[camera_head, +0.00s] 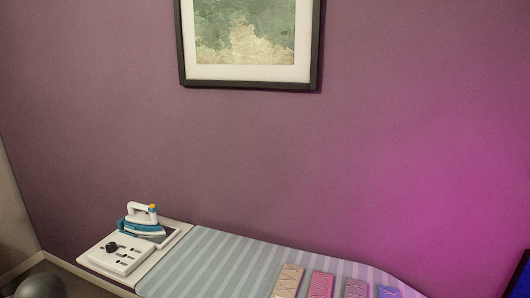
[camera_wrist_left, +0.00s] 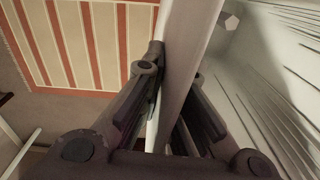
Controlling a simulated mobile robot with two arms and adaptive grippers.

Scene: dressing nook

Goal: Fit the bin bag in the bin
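Neither the bin nor the bin bag shows in the head view. In the left wrist view, my left gripper (camera_wrist_left: 173,75) has one dark finger on each side of a pale upright panel or rim (camera_wrist_left: 186,60). The panel fills most of the gap between the fingers. I cannot tell whether it is bin or bag, or whether the fingers press on it. To its right is a white surface with dark streaks (camera_wrist_left: 270,90), like folds; I cannot tell if this is the bag. My right gripper is in neither view.
An ironing board (camera_head: 225,255) with a striped cover stands along the purple wall. An iron (camera_head: 141,222) rests at its left end, and several coloured flat pieces (camera_head: 320,285) lie at its front. A framed picture (camera_head: 250,85) hangs above. A red-striped rug (camera_wrist_left: 75,45) lies on the floor.

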